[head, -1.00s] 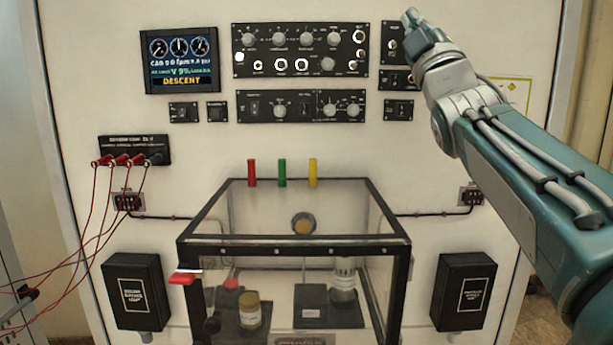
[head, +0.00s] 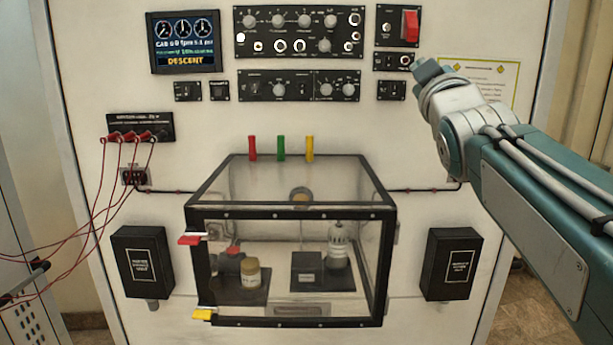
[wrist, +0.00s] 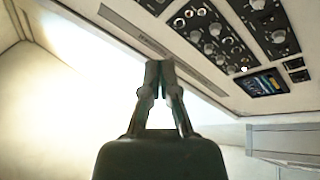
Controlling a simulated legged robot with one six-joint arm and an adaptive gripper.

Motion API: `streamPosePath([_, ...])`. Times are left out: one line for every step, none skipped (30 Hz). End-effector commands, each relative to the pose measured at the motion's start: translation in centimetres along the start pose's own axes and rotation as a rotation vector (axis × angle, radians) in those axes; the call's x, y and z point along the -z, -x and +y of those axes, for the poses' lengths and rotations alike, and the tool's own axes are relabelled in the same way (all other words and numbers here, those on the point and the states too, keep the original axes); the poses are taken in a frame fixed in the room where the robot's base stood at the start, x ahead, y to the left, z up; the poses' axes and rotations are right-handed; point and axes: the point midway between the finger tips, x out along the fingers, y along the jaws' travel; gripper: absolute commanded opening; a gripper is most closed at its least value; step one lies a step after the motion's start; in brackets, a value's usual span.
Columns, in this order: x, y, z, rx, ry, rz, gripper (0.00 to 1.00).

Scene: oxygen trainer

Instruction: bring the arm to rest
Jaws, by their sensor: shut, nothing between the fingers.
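My gripper (head: 425,69) is at the upper right in the head view, in front of the panel and just below and right of a red switch (head: 410,25). Its fingers look small and dark there. In the wrist view my gripper (wrist: 158,75) points up the picture with its fingertips together and nothing between them. Behind the fingertips are a bright wall and the panel's edge.
A clear box with a black frame (head: 290,215) juts out below the panel and holds jars. Red, green and yellow pegs stand behind its top. A display (head: 184,42) reads DESCENT. Red cables (head: 98,195) hang at the left. Black boxes flank the clear box.

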Motion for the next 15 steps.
streamPosePath([-1.1, 1.0, -0.8, 0.026, -0.031, -0.052, 0.00])
streamPosePath([-1.9, 1.7, -1.4, 0.046, -0.052, -0.091, 0.00])
streamPosePath([-3.1, 2.8, -2.2, 0.072, -0.084, -0.146, 0.00])
streamPosePath([-4.0, 3.6, -3.0, 0.094, -0.109, -0.191, 0.00])
streamPosePath([-5.0, 4.7, -3.9, 0.116, -0.135, -0.239, 0.00])
streamPosePath([-6.3, 6.2, -5.0, 0.148, -0.172, -0.306, 0.00])
streamPosePath([-7.4, 7.5, -6.0, 0.173, -0.200, -0.361, 0.00])
streamPosePath([-8.4, 8.9, -7.0, 0.197, -0.228, -0.416, 0.00])
streamPosePath([-9.8, 10.8, -8.2, 0.228, -0.264, -0.489, 0.00])
streamPosePath([-10.7, 12.2, -9.2, 0.250, -0.290, -0.542, 0.00])
streamPosePath([-11.7, 13.7, -10.1, 0.271, -0.316, -0.595, 0.00])
streamPosePath([-12.9, 15.8, -11.3, 0.298, -0.347, -0.666, 0.00])
streamPosePath([-13.7, 17.3, -12.2, 0.317, -0.370, -0.718, 0.00])
streamPosePath([-14.5, 18.9, -13.0, 0.336, -0.392, -0.771, 0.00])
streamPosePath([-15.5, 21.1, -14.2, 0.361, -0.420, -0.839, 0.00])
